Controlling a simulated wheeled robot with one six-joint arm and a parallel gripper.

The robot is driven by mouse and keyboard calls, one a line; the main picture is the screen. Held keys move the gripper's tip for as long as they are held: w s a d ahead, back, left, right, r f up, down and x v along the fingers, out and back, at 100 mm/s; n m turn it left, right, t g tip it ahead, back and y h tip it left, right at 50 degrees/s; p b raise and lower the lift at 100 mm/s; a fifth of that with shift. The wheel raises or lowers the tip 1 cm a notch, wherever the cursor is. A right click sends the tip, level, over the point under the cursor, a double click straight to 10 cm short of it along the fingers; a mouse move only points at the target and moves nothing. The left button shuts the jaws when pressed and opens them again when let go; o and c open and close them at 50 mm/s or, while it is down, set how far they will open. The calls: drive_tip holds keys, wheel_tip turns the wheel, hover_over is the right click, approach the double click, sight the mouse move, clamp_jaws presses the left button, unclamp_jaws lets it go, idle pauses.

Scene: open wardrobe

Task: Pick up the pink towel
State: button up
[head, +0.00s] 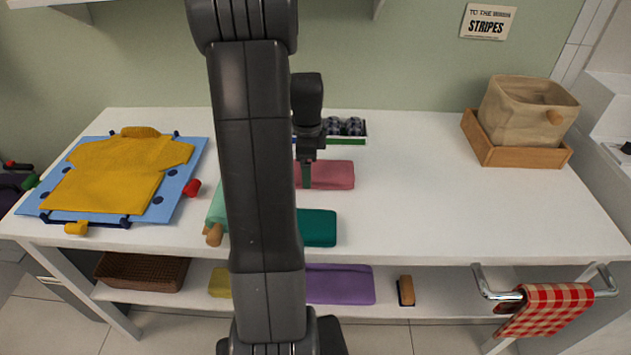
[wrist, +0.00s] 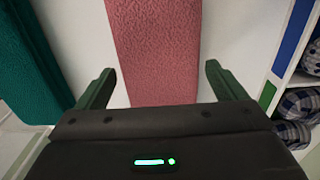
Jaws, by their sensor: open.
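The pink towel (head: 332,174) lies folded flat on the white table, partly hidden behind my arm in the head view. In the wrist view the pink towel (wrist: 155,50) runs up the middle of the picture, between my two fingers. My gripper (wrist: 157,80) is open, with one finger on each side of the towel's width and white table showing between each finger and the towel. In the head view my gripper (head: 306,172) points down at the towel. Whether the fingertips reach below its top surface cannot be told.
A teal towel (head: 318,227) lies in front of the pink one. A box with dark patterned rolls (head: 345,128) stands behind it. A yellow shirt (head: 120,165) lies on a blue board (head: 190,165) at left. A basket (head: 525,105) stands at right.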

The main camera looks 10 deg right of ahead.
drive_tip(key=shift+f, duration=0.75)
drive_tip(key=shift+f+b, duration=0.5)
drive_tip(key=c, duration=0.7)
drive_tip(key=shift+o, duration=0.2)
drive_tip(key=shift+r+p, duration=2.85)
drive_tip(key=shift+r, duration=0.75)
